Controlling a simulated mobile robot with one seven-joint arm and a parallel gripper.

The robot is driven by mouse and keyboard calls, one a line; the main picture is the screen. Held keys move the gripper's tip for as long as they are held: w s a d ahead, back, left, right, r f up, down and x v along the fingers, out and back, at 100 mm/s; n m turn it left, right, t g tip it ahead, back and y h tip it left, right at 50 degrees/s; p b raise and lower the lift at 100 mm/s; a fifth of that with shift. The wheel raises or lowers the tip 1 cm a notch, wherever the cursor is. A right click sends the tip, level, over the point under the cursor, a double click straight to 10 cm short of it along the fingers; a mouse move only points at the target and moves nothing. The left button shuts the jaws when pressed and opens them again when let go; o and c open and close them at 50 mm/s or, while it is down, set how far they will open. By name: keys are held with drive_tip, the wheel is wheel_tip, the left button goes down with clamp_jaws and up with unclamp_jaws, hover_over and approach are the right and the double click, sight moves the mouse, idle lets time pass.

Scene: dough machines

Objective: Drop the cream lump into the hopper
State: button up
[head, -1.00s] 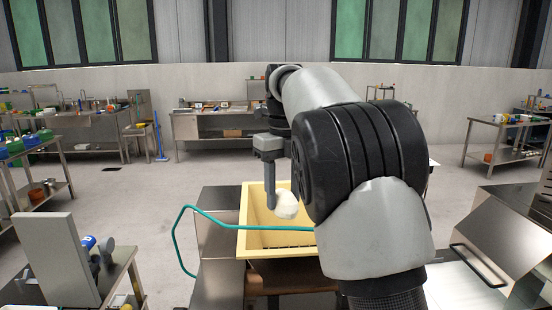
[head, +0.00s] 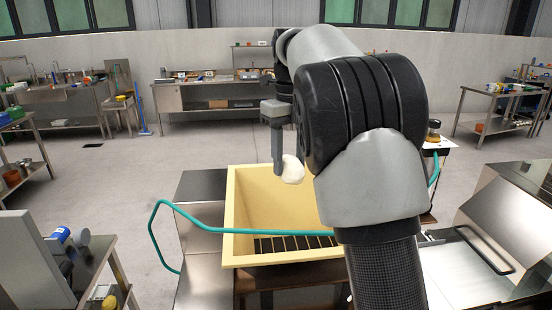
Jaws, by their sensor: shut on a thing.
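The cream lump (head: 293,170) is held at the lower end of my gripper (head: 283,166) in the head view. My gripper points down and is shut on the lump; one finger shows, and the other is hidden. The yellow hopper (head: 236,208) is open at the top, with dark bars low inside it. The lump appears in front of the hopper's upper back part in the picture, apart from its walls. My arm covers the hopper's right side.
A teal rail (head: 190,213) runs across the hopper's front. Steel housing (head: 203,190) stands to its left. A steel machine with a sloping cover (head: 510,215) is at right. A side table (head: 112,265) is at lower left. Open floor lies behind.

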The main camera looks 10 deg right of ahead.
drive_tip(key=d+f+b, duration=0.1)
drive_tip(key=d+f, duration=0.2)
drive_tip(key=d, duration=0.2)
drive_tip(key=shift+w+d+f, duration=0.15)
drive_tip(key=shift+w+f, duration=0.1)
drive_tip(key=shift+f, duration=0.1)
drive_tip(key=o, duration=1.3)
drive_tip(key=shift+r+p, duration=1)
drive_tip(key=shift+r, duration=1)
